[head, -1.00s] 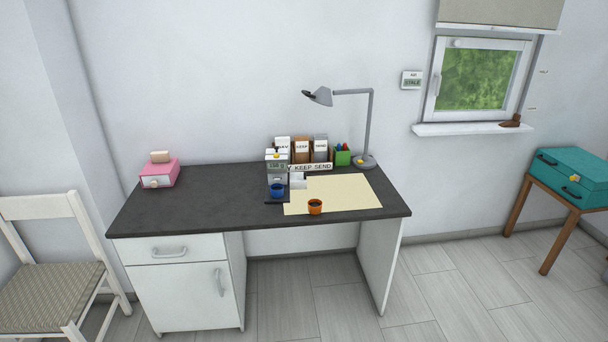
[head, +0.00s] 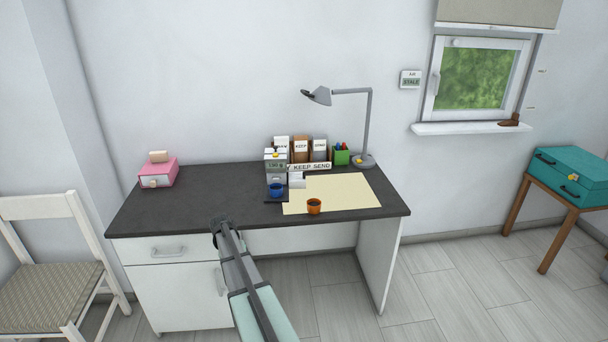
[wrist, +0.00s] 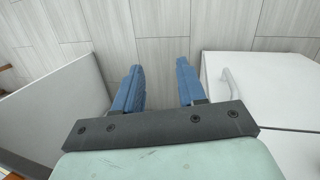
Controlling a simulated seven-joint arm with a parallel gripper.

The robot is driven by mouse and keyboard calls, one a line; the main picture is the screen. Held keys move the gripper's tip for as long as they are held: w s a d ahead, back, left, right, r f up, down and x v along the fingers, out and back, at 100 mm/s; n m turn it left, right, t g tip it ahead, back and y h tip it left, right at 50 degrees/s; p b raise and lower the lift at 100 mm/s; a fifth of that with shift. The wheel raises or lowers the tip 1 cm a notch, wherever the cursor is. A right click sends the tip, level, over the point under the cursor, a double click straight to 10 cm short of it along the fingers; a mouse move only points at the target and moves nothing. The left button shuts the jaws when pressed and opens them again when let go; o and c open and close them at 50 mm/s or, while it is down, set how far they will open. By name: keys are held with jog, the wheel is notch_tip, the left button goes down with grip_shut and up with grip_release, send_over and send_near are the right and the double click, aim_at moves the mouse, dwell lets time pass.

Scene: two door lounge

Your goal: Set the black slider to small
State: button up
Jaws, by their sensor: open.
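A small grey-and-white machine (head: 276,168) stands on the dark desk, with a yellow part on its top and small dark lettering on its front. I cannot make out a black slider on it at this size. A blue cup (head: 277,190) stands at its base on a black tray. My gripper (wrist: 158,66) is open and empty in the wrist view, its two blue fingers apart over the floor gap between white desk parts. In the head view my arm reaches up in front of the desk's front edge, and the fingers cannot be made out.
An orange cup (head: 314,206) stands on a cream mat (head: 350,190). Labelled holders (head: 301,150), a green pen box (head: 341,157) and a grey lamp (head: 369,130) stand behind. A pink box (head: 158,174) sits at left. The desk top (head: 205,195) between is clear.

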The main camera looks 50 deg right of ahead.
jog(key=w+d+r+m, duration=0.3)
jog(key=d+r, duration=1.3)
notch_tip(320, 180, up, 14)
jog(key=n+t+y, duration=0.1)
jog(key=t, duration=0.2)
send_over(304, 175)
jog(key=f, duration=1.3)
jog(key=shift+w+d+f, duration=0.25)
jog(key=shift+d+f, duration=0.05)
jog(key=shift+d, duration=0.05)
grip_shut()
